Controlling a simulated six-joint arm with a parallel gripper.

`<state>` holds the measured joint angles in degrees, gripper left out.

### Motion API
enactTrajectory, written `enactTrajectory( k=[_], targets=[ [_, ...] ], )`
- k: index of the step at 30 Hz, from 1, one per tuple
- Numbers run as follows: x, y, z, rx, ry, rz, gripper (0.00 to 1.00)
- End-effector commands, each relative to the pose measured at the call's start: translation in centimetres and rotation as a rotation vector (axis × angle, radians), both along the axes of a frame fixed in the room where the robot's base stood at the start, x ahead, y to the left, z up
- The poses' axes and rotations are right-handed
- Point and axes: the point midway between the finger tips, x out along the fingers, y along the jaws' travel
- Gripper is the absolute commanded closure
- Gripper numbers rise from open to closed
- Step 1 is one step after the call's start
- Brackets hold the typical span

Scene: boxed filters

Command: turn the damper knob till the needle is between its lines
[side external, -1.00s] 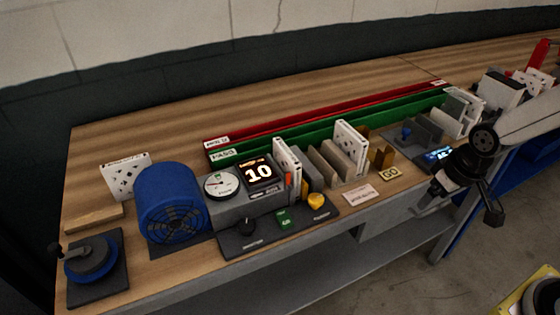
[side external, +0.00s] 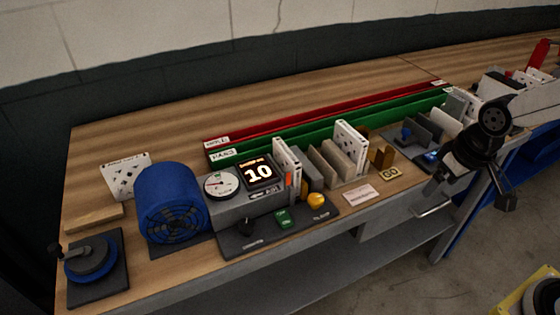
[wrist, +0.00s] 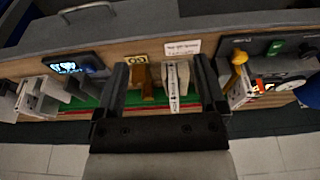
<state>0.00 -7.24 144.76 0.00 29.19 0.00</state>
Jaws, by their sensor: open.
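The damper knob (side external: 246,227) is a small black knob on the dark sloped panel at the bench's front edge, in the side view. Behind it stands a round white gauge (side external: 221,184). Its needle and lines are too small to read against each other. My gripper (side external: 436,192) is at the right of the bench, well away from the knob. In the wrist view my gripper (wrist: 162,62) is open and empty, its two dark fingers apart above the filter rack.
A display (side external: 258,172) reads 10. A green button (side external: 283,218) and a yellow knob (side external: 317,201) share the panel. A blue fan (side external: 170,205) stands left. Upright filters (side external: 350,147) stand between the panel and my gripper. Red and green trays (side external: 330,120) lie behind.

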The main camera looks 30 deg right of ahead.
Motion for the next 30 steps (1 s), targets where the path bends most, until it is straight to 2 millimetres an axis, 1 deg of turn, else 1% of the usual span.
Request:
enactTrajectory(
  k=[5,14,20,23,26,30],
  targets=[
    [0.1,0.1,1.4,0.0,-0.002,0.002,0.1],
    [2.5,1.6,1.9,-0.002,0.018,0.056,0.1],
    [4.7,3.2,2.5,-0.003,0.035,0.105,0.1],
    [6.1,4.4,2.8,-0.005,0.046,0.139,0.1],
    [7.9,6.2,3.1,-0.008,0.06,0.184,0.1],
    [10.7,9.5,3.5,-0.014,0.085,0.261,0.1]
  ],
)
